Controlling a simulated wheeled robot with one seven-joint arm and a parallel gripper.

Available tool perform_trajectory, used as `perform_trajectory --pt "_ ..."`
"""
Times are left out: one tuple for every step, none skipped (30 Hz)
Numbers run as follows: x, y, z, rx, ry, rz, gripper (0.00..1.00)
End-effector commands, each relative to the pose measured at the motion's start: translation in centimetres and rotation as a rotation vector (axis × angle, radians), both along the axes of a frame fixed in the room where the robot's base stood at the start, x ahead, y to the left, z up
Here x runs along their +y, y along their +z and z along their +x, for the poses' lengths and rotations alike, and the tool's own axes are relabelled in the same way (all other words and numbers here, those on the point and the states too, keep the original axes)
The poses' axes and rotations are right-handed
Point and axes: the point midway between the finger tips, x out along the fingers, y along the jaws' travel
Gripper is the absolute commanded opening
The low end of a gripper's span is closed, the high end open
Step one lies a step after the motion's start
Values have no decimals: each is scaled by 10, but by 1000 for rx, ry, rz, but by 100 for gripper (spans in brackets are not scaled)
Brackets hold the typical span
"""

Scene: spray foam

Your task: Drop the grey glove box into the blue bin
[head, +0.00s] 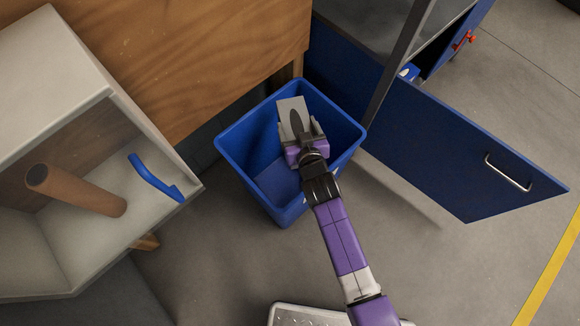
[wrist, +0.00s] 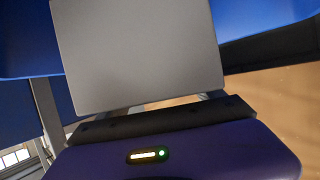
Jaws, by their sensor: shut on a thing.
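The grey glove box (head: 291,107) is a flat grey block at the end of my gripper (head: 301,130). My gripper is shut on it and holds it over the opening of the blue bin (head: 243,150). In the wrist view the grey box (wrist: 140,50) fills the upper middle, just beyond the gripper's dark edge. The fingertips are mostly hidden there. The blue bin stands on the floor, open at the top, and the part of its floor that shows looks empty. My arm hides part of its near right side.
A blue cabinet door (head: 465,150) with a metal handle stands open to the right of the bin. A wooden panel (head: 190,50) is behind it. At left a pale open cabinet (head: 85,235) holds a brown cylinder (head: 75,190) and a blue-handled thing (head: 153,178).

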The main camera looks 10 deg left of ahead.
Motion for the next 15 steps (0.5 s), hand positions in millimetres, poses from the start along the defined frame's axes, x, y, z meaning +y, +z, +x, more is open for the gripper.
perform_trajectory --pt "0 -9 0 -1 0 0 38" --pt "0 -11 0 -1 0 0 38" --pt "0 -12 0 -1 0 0 38" --pt "0 -13 0 -1 0 0 38" --pt "0 -14 0 -1 0 0 38" --pt "0 -14 0 -1 0 0 38" --pt "0 -14 0 -1 0 0 38" --pt "0 -14 0 -1 0 0 38" --pt "0 -13 0 -1 0 0 38" --pt "0 -13 0 -1 0 0 38" --pt "0 -13 0 -1 0 0 38" --pt "0 -13 0 -1 0 0 38" --pt "0 -13 0 -1 0 0 78" --pt "0 -13 0 -1 0 0 84" --pt "0 -13 0 -1 0 0 92"
